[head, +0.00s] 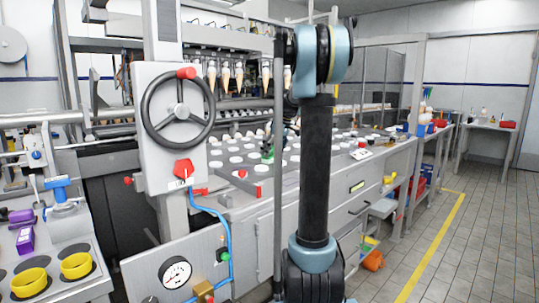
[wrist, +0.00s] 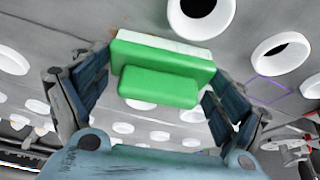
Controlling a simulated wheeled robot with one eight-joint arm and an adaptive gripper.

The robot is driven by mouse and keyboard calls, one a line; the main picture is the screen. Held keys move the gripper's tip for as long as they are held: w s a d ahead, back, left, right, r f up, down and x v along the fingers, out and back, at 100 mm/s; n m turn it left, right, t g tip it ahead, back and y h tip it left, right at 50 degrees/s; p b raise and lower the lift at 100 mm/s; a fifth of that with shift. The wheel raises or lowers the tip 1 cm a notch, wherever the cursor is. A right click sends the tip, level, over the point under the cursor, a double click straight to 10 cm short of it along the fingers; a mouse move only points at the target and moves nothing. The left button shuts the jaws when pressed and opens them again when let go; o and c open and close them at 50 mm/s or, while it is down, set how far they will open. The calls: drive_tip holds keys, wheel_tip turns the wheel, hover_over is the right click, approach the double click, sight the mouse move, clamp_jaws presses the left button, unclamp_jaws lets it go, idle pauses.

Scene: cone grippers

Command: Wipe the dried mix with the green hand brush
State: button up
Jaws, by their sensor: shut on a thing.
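The green hand brush (wrist: 160,85) is between the two dark fingers of my gripper (wrist: 163,72) in the wrist view. The gripper is shut on it. A pale strip, likely its bristles, shows along the brush's far side. In the head view a small green patch, likely the brush (head: 267,154), shows over the machine's top, left of my arm. My gripper there is too small and partly hidden to make out. I cannot pick out the dried mix in either view. Whether the brush touches the surface cannot be told.
The grey machine top (head: 225,178) has many white-rimmed round holes. Several cones (head: 225,76) hang from the rack behind. A handwheel (head: 178,112) and red knob (head: 183,168) stand at left. A red-and-white fitting (wrist: 296,146) is right of the gripper. The tiled floor (head: 470,240) at right is open.

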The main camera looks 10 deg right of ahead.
sight(282, 159)
drive_tip(key=shift+w+d, duration=0.55)
drive_tip(key=shift+d, duration=0.3)
drive_tip(key=shift+w+d, duration=0.6)
drive_tip(key=shift+d, duration=0.25)
drive_tip(key=shift+w+d, duration=0.55)
drive_tip(key=shift+d, duration=0.3)
drive_tip(key=shift+s+a+f, duration=0.1)
drive_tip(key=shift+s+a, duration=0.5)
drive_tip(key=shift+a, duration=0.3)
drive_tip(key=shift+s+a+f, duration=0.1)
drive_tip(key=shift+s+a, duration=0.5)
drive_tip(key=shift+a, duration=0.25)
drive_tip(key=shift+s+a+r, duration=0.1)
drive_tip(key=shift+s+a, duration=0.45)
drive_tip(key=shift+a, duration=0.25)
drive_tip(key=shift+s+a+r, duration=0.1)
drive_tip(key=shift+s+a, duration=0.4)
drive_tip(key=shift+a, duration=0.3)
drive_tip(key=shift+r, duration=2.95)
drive_tip(key=shift+r, duration=0.1)
